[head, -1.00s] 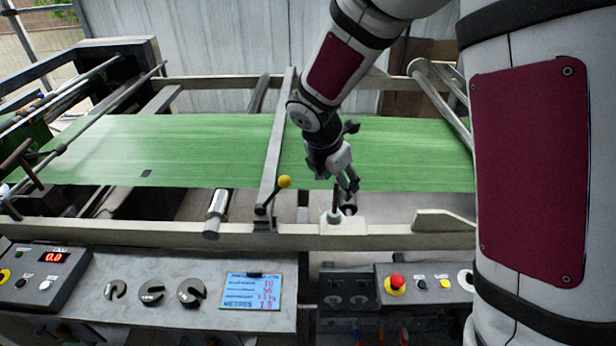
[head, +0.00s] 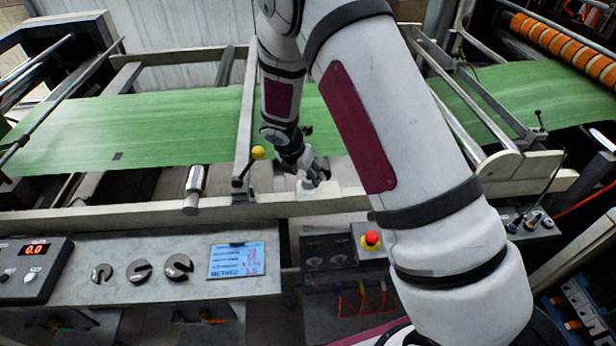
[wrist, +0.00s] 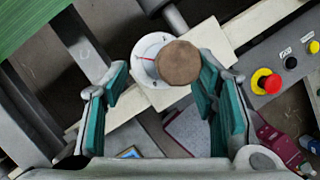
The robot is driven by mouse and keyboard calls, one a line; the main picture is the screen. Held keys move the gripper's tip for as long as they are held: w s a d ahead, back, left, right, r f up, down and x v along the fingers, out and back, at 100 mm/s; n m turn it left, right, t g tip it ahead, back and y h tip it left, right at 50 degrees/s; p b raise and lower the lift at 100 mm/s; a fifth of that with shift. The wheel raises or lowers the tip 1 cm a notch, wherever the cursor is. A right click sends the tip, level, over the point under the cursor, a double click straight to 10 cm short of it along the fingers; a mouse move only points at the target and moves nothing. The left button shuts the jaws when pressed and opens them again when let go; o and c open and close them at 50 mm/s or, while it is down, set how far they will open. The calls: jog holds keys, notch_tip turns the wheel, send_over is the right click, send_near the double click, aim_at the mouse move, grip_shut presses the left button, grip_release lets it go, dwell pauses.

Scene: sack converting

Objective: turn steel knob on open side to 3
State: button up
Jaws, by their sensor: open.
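In the wrist view a round knob (wrist: 178,62) with a brown-looking top stands on a white dial (wrist: 146,50) with a red mark; its figures are too small to read. My gripper (wrist: 164,76) is open, one teal-padded finger on each side of the knob, the right finger closer to it. I cannot tell whether a finger touches it. In the head view my gripper (head: 318,174) is over the pale dial mount (head: 325,192) on the machine's front rail, and the gripper hides most of the knob.
A yellow-ball lever (head: 258,153) stands left of my gripper, and a steel cylinder (head: 195,184) further left. A red emergency button (head: 371,239) is on the panel below. Green web (head: 150,130) runs behind. Slotted weights and a blue card (head: 237,261) lie on the front ledge.

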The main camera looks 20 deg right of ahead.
aim_at(309, 182)
jog(key=shift+x, duration=1.4)
jog(key=c, duration=1.2)
jog(key=shift+o, duration=0.2)
